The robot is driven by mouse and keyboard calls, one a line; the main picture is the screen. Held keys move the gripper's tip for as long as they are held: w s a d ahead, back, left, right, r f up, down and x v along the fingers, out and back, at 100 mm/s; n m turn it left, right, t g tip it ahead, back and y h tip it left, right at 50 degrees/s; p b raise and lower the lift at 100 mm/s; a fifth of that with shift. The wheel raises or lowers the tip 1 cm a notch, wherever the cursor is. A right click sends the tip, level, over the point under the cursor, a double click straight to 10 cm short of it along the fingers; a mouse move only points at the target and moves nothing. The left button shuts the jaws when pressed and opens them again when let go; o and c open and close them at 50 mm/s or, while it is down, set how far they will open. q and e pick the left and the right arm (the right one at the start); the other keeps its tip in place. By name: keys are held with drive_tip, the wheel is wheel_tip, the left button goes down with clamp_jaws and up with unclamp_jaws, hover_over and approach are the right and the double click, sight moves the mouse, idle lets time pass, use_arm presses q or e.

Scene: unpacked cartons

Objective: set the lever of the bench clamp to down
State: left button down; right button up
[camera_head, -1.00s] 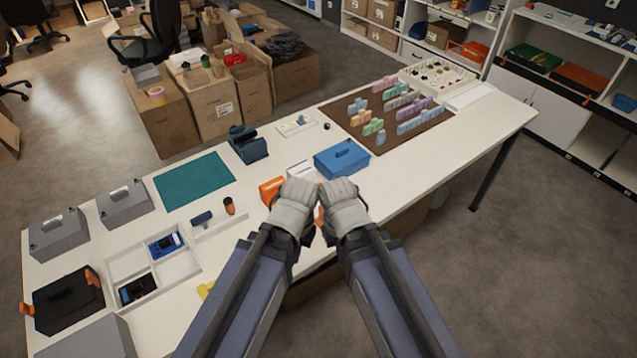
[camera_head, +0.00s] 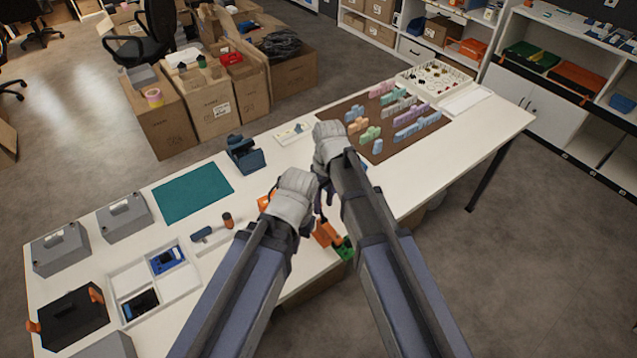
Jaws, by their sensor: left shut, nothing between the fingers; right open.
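An orange part (camera_head: 325,235) and a green part (camera_head: 345,249) show at the table's front edge, between my two forearms. They look like pieces of the bench clamp, but I cannot make out which piece is the lever or how it is set. My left gripper (camera_head: 306,222) is shut and empty, just above and left of the orange part. My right gripper (camera_head: 322,200) is open, farther back and higher in the picture. My wrists and forearms hide much of both grippers and the area around the clamp.
A dark blue device (camera_head: 245,155) and a teal mat (camera_head: 193,192) lie behind my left arm. Another orange item (camera_head: 264,202) is partly hidden by my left wrist. Colored blocks stand on a brown board (camera_head: 437,121) at the right. Grey cases (camera_head: 60,249) stand at the left.

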drive_tip(key=shift+o, duration=1)
drive_tip(key=shift+n+y, duration=0.3)
drive_tip(key=shift+n, duration=0.6)
drive_tip(key=w, duration=0.1)
drive_tip(key=w+r, duration=0.1)
drive_tip(key=w, duration=0.1)
drive_tip(key=w+r+p, duration=0.1)
drive_tip(key=w, duration=0.1)
drive_tip(key=shift+w+a+r, duration=0.15)
drive_tip(key=shift+a+r, duration=0.05)
drive_tip(key=shift+a, duration=0.2)
drive_tip(key=f+b, duration=0.5)
drive_tip(key=s+f+b, duration=0.1)
drive_tip(key=f+b, duration=0.2)
drive_tip(key=shift+a, duration=0.4)
use_arm(q)
drive_tip(key=f, duration=0.5)
drive_tip(key=shift+w+f, duration=0.35)
use_arm(e)
drive_tip(key=shift+r, duration=0.1)
clamp_jaws()
